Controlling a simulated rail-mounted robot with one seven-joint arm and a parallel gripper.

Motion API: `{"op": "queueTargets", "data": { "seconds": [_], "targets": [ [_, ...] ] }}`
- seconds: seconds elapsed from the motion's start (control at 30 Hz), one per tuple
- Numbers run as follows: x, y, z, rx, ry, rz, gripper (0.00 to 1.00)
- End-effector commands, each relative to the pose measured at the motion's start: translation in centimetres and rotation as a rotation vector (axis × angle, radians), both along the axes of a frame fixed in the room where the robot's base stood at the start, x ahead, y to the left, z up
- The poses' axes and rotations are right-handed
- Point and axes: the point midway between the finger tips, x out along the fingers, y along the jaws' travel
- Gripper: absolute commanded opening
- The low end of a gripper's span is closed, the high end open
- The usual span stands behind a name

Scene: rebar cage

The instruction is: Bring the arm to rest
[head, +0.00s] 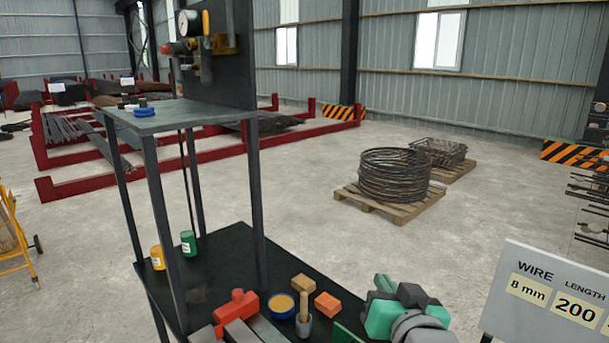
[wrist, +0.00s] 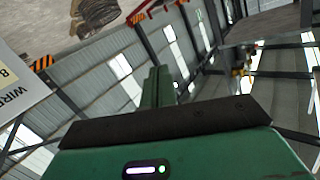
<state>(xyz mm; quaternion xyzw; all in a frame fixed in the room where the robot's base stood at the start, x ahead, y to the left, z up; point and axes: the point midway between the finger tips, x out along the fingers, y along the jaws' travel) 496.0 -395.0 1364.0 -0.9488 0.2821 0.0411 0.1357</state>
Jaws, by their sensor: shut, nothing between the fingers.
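My gripper (wrist: 157,72) shows in the wrist view, its two green fingers close together and shut with nothing between them. Its dark band and green housing fill the bottom of that view. The fingers point into open air towards the hall's walls, and they touch nothing that I can see. In the head view, a green and grey part of my arm (head: 408,316) shows at the bottom, right of the black bench.
A black bench (head: 232,262) holds a red tool (head: 236,308), a mallet (head: 302,300) and an orange block (head: 327,304). A sign (head: 548,296) stands close at the right. A wire coil (head: 393,176) lies on a pallet behind. The floor between is clear.

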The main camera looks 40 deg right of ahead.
Motion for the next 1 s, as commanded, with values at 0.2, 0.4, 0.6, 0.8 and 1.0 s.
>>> {"op": "queueTargets", "data": {
  "seconds": [0.2, 0.4, 0.6, 0.8, 1.0],
  "targets": [
    [3.1, 17.5, 9.6, -0.252, -0.227, 0.206, 0.0],
    [-1.2, 33.4, 17.3, -0.406, -0.511, 0.396, 0.0],
    [-5.8, 39.9, 29.3, -0.444, -0.676, 0.48, 0.0],
    [-5.6, 39.9, 38.0, -0.431, -0.674, 0.487, 0.0],
    [-5.6, 39.9, 40.9, -0.425, -0.674, 0.49, 0.0]
  ]
}}
